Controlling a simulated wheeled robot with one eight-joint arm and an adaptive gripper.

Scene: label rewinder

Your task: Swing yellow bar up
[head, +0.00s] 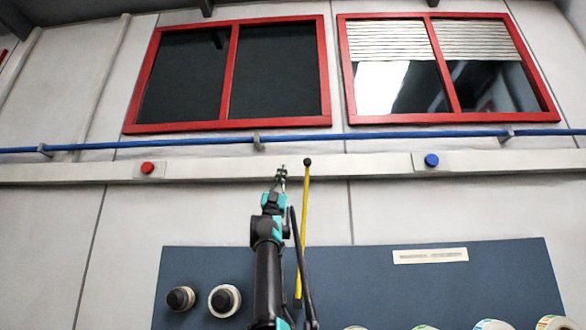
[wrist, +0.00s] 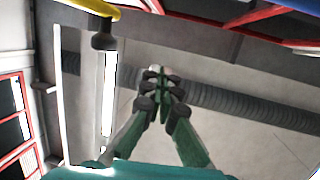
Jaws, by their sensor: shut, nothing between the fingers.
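The yellow bar (head: 303,220) stands nearly upright in the head view, with a black knob (head: 308,162) at its top end. Its lower end is in front of the blue-grey panel, partly beside my arm. My gripper (head: 281,174) is just left of the knob in the picture, at about the same height. In the wrist view the yellow bar (wrist: 88,7) and its dark knob (wrist: 104,38) show at the upper left, apart from my fingers. My gripper (wrist: 160,75) is shut there, fingertips together, with nothing between them.
A red button (head: 147,168) and a blue button (head: 431,160) sit on the pale wall rail. The blue-grey panel (head: 380,290) carries two dark knobs at left and several label rolls along the bottom. A blue pipe (head: 200,143) and red-framed windows are above.

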